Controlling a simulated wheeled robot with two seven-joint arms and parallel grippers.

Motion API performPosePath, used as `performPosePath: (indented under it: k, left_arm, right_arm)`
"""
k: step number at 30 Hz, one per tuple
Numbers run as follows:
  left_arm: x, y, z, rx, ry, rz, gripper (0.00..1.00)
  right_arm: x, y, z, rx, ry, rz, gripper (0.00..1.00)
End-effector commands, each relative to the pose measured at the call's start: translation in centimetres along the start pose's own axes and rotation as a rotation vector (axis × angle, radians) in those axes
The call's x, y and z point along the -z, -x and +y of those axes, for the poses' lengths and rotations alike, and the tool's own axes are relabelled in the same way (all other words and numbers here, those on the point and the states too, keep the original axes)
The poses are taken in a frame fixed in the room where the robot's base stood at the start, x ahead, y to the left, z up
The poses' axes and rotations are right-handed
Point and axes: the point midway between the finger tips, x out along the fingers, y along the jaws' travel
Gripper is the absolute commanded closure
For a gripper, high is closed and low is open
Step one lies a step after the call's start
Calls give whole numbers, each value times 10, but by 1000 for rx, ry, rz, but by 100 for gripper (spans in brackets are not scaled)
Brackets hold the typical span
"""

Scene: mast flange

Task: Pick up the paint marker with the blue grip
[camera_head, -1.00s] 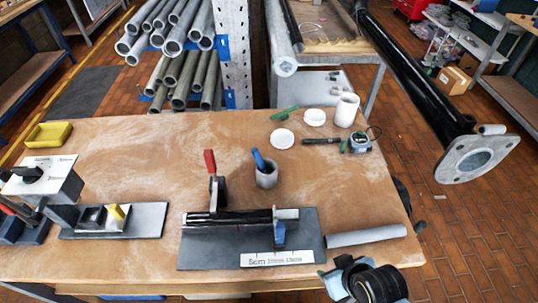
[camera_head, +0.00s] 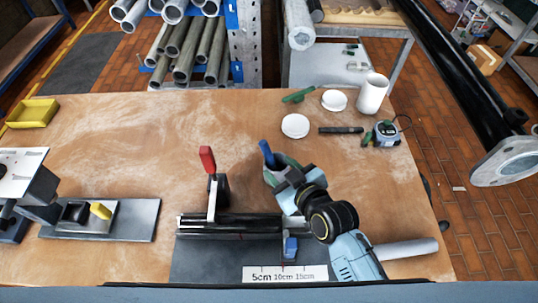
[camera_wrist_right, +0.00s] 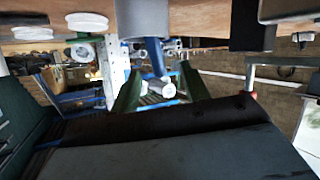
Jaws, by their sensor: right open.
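The marker with the blue grip (camera_head: 267,152) stands tilted in a small grey cup, its blue end up. The cup is mostly hidden behind my right gripper in the head view. My right gripper (camera_head: 280,168) is at the cup's top, close to the marker. In the right wrist view, which looks upside down, the blue marker (camera_wrist_right: 154,55) comes out of the grey cup (camera_wrist_right: 142,18). Its end lies between the two green fingers of the right gripper (camera_wrist_right: 160,78), which are open. I cannot tell whether either finger touches it. My left gripper is not in view.
A clamp with a red handle (camera_head: 207,160) stands left of the cup, above a dark pipe fixture (camera_head: 225,255). A black marker (camera_head: 341,130), white lids (camera_head: 295,126), a white cup (camera_head: 372,94) and a tape measure (camera_head: 386,133) lie behind. A grey tube (camera_head: 408,248) lies right.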

Motion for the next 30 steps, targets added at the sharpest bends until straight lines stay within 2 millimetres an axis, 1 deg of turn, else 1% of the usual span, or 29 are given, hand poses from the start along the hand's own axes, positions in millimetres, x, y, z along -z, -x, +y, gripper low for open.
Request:
performPosePath:
  k: [1, 3, 6, 11, 15, 21, 25, 30]
  left_arm:
    - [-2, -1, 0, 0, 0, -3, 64]
    - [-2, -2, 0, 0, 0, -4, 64]
    - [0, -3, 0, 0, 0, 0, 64]
    - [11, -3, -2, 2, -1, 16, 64]
    - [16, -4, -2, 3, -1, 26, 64]
    - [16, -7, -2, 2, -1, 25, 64]
    - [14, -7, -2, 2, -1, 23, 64]
    - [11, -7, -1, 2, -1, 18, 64]
  right_arm:
    - [1, -10, 0, 0, -1, 1, 54]
    - [0, -20, 0, 0, -2, -1, 54]
    - [0, -29, 1, 0, 0, 0, 54]
    - [-1, -37, 1, -1, 0, -1, 54]
    - [-4, -54, 5, -1, 0, -2, 54]
    - [-6, -78, 7, 0, -1, -2, 54]
    - [-6, -84, 7, -1, -1, -2, 54]
    - [-6, -84, 7, -1, -1, -2, 54]
